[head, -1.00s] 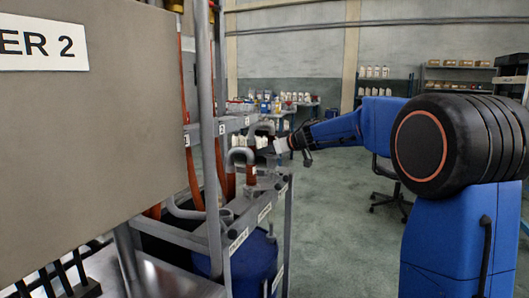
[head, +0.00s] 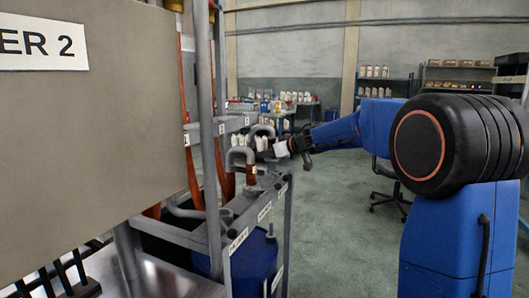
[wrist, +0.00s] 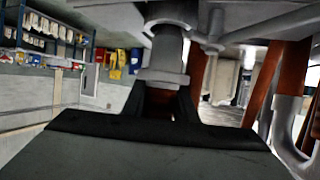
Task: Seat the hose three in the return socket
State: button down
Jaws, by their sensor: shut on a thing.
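My gripper (head: 279,149) is at the far end of my blue arm, beside the grey bent pipe ends of the hose rack. In the wrist view its dark jaws (wrist: 166,104) are shut around a brown-red hose end, taken as hose three (wrist: 160,100), just below a grey collar (wrist: 163,77).
A large grey panel marked "ER 2" (head: 90,120) fills the left side. A grey post (head: 208,140) and a labelled rail (head: 250,221) stand in front of a blue drum (head: 256,262). Floor is open at right, with a chair (head: 385,180).

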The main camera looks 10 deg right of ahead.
jog(key=shift+f, duration=0.7)
jog(key=shift+f, duration=0.2)
jog(key=shift+f, duration=1.1)
jog(key=c, duration=1.2)
grip_release()
jog(key=shift+f, duration=0.1)
jog(key=shift+s+d, duration=0.15)
